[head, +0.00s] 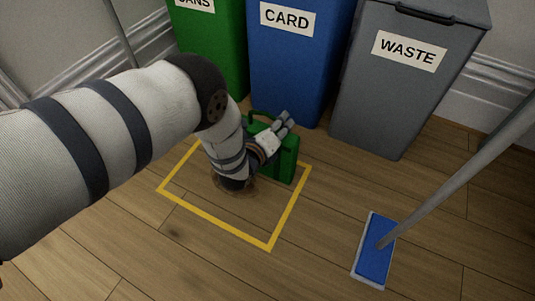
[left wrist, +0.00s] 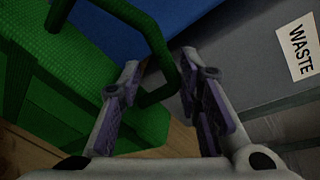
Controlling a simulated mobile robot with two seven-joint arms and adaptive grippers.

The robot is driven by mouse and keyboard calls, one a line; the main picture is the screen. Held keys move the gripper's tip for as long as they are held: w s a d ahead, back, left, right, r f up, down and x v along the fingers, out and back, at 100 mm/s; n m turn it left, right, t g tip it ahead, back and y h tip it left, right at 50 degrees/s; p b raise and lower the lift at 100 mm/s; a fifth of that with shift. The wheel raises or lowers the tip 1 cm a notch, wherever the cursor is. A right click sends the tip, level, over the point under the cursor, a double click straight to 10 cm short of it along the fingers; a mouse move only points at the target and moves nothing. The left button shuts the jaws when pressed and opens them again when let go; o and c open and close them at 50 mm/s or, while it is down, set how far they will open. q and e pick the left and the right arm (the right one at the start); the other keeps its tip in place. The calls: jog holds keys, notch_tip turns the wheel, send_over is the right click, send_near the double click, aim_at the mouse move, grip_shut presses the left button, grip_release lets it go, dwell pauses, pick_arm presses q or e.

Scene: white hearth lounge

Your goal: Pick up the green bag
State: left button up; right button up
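The green bag (head: 287,163) stands upright on the wood floor inside a yellow taped square, in front of the bins. Its handle (head: 262,113) rises from its top. My left gripper (head: 287,122) is at the top of the bag, and my forearm hides the bag's left part. In the left wrist view the bag (left wrist: 75,85) fills the left side. The two fingers of my left gripper (left wrist: 160,75) are spread, with part of the green handle (left wrist: 160,50) showing in the gap between them. I cannot tell whether they touch it. My right gripper is not in view.
A green bin (head: 222,50), a blue CARD bin (head: 290,70) and a grey WASTE bin (head: 385,95) stand close behind the bag. A blue mop head (head: 374,255) with a grey pole lies at the right. The floor in front of the yellow square (head: 289,218) is clear.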

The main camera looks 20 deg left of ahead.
pick_arm(q)
jog(key=shift+r, duration=0.1)
grip_shut()
jog(key=shift+s, duration=0.1)
